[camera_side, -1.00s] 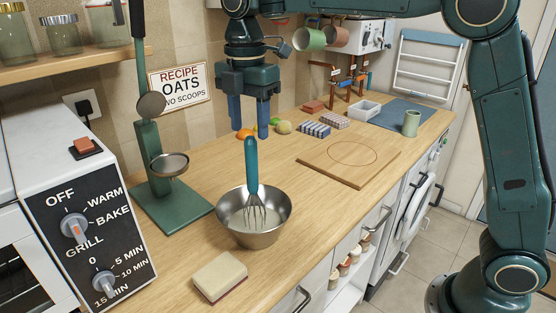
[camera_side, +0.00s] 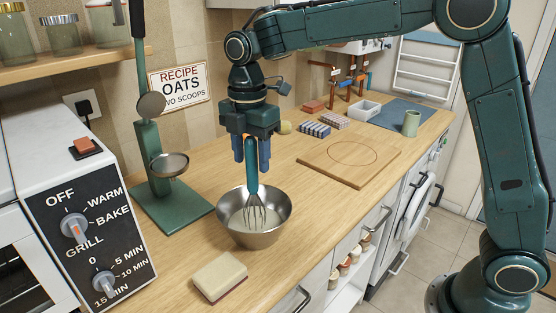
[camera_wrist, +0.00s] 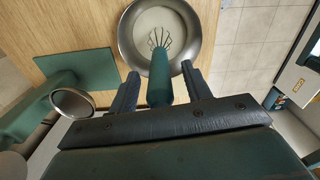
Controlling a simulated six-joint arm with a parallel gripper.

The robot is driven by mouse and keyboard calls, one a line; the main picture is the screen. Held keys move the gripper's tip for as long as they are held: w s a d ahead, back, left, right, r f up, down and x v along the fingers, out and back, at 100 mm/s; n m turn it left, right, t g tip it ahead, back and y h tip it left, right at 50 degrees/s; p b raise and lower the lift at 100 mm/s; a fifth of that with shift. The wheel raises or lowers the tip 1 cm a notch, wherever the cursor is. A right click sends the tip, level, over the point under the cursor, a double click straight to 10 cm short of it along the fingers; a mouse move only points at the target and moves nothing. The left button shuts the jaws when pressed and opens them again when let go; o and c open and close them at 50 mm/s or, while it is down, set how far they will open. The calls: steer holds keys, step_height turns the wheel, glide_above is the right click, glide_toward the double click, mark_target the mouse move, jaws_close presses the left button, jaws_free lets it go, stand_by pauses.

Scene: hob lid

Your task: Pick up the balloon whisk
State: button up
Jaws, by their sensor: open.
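The balloon whisk (camera_side: 253,184) has a teal handle and a wire head. It stands nearly upright with its head in a steel bowl (camera_side: 279,213) that holds something pale. My gripper (camera_side: 251,168) is open above the bowl, with its blue fingers either side of the upper handle in the side view. In the wrist view the whisk handle (camera_wrist: 159,82) points up between the open fingers of my gripper (camera_wrist: 158,74), with a gap on each side. The handle's top is partly hidden by my gripper in the side view.
A green stand (camera_side: 150,150) with a small round pan (camera_side: 169,164) is left of the bowl. A sponge (camera_side: 220,277) lies in front, and a wooden board (camera_side: 349,160) lies to the right. An oven (camera_side: 85,235) stands at the far left.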

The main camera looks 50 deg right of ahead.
steer(key=shift+f, duration=0.55)
steer(key=shift+c, duration=0.2)
jaws_close()
